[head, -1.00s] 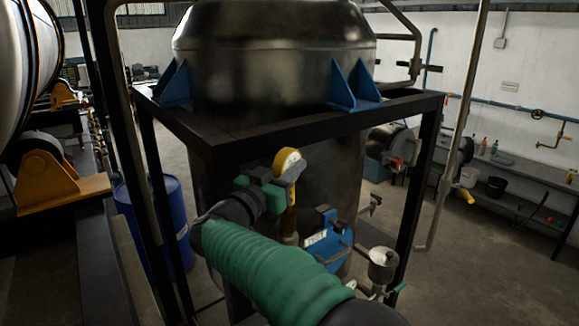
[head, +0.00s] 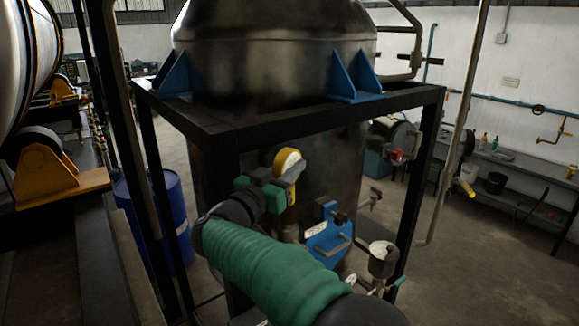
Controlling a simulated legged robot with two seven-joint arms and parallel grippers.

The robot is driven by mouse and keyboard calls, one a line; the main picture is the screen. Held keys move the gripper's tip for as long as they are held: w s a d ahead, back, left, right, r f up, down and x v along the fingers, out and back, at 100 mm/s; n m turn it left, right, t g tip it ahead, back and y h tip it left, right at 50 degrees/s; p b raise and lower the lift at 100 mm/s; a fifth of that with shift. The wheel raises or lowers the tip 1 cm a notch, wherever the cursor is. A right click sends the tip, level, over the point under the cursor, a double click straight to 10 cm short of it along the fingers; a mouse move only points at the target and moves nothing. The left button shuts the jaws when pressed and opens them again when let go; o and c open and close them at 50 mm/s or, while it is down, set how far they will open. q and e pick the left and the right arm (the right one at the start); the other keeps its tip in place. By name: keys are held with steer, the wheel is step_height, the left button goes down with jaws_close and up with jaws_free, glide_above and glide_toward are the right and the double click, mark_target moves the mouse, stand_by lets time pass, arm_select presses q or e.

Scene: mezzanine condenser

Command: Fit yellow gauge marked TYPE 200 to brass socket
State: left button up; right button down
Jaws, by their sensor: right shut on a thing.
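The yellow gauge (head: 287,161) is upright in front of the dark tank, its round yellow head at the top and a yellow stem below. My right gripper (head: 284,182) is shut on it just under the head. My green-sleeved right arm comes in from the lower right and hides part of the area below. The stem runs down toward a dull metal fitting (head: 288,232), possibly the brass socket, mostly hidden behind my arm. I cannot tell whether the stem touches it. The marking on the gauge is not readable. My left gripper is not in view.
A blue device (head: 328,236) with a pale label sits right of the gauge. A metal cup (head: 382,259) on piping stands further right. The black frame (head: 215,132) surrounds the tank (head: 275,60). A blue barrel (head: 165,215) stands at left. Open floor lies to the right.

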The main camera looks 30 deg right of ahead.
steer(key=shift+f, duration=0.1)
steer(key=c, duration=1.2)
jaws_free()
steer(key=shift+o, duration=0.2)
steer(key=shift+f, duration=0.1)
steer(key=shift+a, duration=0.1)
steer(key=b+v, duration=0.7)
steer(key=v, duration=1)
steer(key=shift+b, duration=0.4)
steer(key=shift+d, duration=0.25)
steer(key=shift+f, duration=0.1)
